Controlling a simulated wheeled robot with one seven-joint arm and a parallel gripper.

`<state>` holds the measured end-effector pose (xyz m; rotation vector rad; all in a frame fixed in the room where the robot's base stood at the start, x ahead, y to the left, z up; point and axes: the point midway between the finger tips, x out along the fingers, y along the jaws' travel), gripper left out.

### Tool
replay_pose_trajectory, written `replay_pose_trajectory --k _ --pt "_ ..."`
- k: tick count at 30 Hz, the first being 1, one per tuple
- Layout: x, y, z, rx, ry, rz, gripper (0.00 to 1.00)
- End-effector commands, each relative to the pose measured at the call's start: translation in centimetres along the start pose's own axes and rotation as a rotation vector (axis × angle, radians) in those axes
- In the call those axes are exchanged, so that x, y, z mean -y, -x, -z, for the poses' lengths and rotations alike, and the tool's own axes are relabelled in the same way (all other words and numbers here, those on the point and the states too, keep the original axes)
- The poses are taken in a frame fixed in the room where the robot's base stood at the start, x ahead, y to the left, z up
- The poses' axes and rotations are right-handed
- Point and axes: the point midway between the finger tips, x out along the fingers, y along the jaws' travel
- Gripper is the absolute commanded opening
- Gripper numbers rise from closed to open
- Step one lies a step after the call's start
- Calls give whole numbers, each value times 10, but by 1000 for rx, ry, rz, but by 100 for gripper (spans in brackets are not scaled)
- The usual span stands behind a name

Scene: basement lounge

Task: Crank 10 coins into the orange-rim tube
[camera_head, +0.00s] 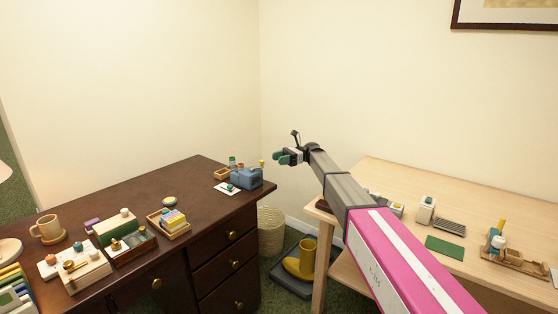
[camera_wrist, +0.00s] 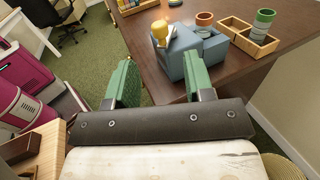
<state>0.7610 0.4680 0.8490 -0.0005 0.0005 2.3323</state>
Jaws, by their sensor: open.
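The blue coin machine (camera_head: 247,178) sits at the right corner of the dark desk. Its yellow crank knob (camera_wrist: 160,31) stands up on its near side in the wrist view, with a dark hole in the body beside it. A tube with an orange rim (camera_wrist: 204,20) stands just behind the machine's low step. A green banded tube (camera_wrist: 263,21) stands at the wooden tray (camera_wrist: 232,27). My gripper (camera_wrist: 161,82) is open and empty, its green fingers apart. In the head view my gripper (camera_head: 288,157) hangs right of the machine, clear of it. Coins cannot be made out.
The dark desk (camera_head: 190,180) also holds a mug (camera_head: 48,228), boxes and small trays at left. A pale wooden table (camera_head: 400,180) with several items stands at right.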

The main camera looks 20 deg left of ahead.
Motion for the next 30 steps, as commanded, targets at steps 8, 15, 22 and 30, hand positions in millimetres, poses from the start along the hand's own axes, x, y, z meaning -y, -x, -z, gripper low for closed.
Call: replay_pose_trajectory --k 8,15,22,30 --pt "-11 -16 0 3 5 105 48" --pt "-35 -46 -2 7 15 448 48" --pt "-63 -53 -4 6 11 819 48" --pt "-79 -45 -3 2 0 1036 48"
